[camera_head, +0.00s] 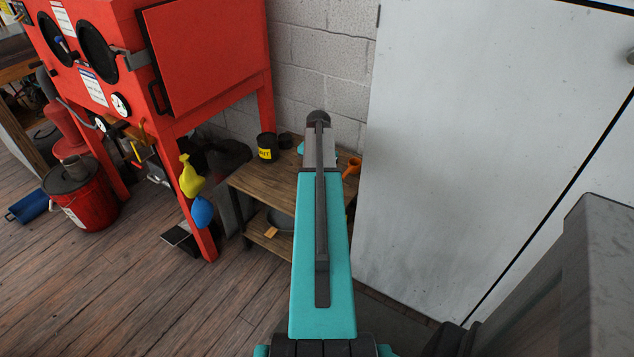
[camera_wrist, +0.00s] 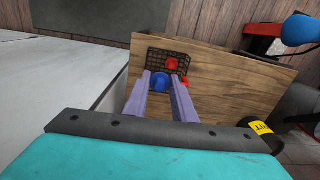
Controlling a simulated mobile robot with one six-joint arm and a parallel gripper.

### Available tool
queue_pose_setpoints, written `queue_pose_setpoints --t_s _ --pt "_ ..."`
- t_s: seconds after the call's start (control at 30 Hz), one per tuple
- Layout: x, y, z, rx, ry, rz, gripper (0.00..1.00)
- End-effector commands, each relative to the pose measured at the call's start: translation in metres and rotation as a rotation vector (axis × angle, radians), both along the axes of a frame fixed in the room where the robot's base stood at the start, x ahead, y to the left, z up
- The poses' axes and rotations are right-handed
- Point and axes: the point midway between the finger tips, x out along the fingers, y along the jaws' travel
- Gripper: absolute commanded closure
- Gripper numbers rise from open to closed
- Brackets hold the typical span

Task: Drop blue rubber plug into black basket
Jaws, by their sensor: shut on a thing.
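In the wrist view, my gripper (camera_wrist: 161,84) points down toward a wooden table, with its two long purple-grey fingers close together. It is shut on the blue rubber plug (camera_wrist: 160,80), a rounded blue piece at the fingertips. The black basket (camera_wrist: 182,50), a mesh one, is on the table just past the fingertips. The plug overlaps the basket's near part in this view; I cannot tell its height above it. A red piece (camera_wrist: 172,63) shows within the basket's outline. In the head view, my own arm hides the plug and the basket.
The wooden table (camera_head: 250,183) stands against the block wall, beside a white panel (camera_head: 440,140). A black pot with a yellow label (camera_head: 267,147) stands at its back left. A red cabinet (camera_head: 210,60) with hanging yellow (camera_head: 189,178) and blue (camera_head: 202,211) things is to the left.

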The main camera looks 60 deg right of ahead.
Motion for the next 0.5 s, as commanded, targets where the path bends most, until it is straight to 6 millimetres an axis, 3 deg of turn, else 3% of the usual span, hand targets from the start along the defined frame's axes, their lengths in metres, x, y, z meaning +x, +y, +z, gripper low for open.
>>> queue_pose_setpoints --t_s 0.5 --pt "0.000 0.000 -0.025 0.000 0.000 0.000 0.97"
